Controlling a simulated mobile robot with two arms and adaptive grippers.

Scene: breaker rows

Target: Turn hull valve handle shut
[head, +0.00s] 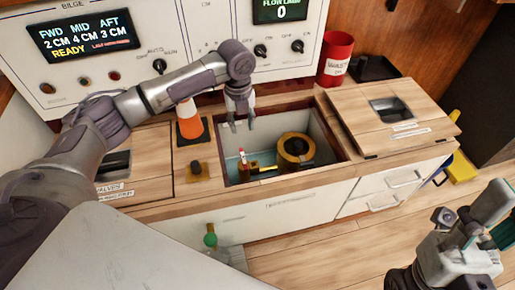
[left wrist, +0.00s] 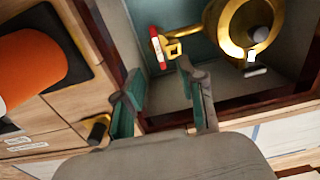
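In the left wrist view the red handle (left wrist: 157,47) lies just beyond the fingertips, near a brass ring-shaped body (left wrist: 243,25). My left gripper (head: 242,124) points down above the compartment, behind the handle in the head view. Its fingers (left wrist: 163,88) are apart with nothing between them. My right gripper (head: 487,232) is at the lower right, away from the compartment; its finger gap is not clear.
A wooden hatch (head: 365,125) lies to the right, with a red waste bin (head: 335,60) behind. A control panel (head: 160,20) stands at the back.

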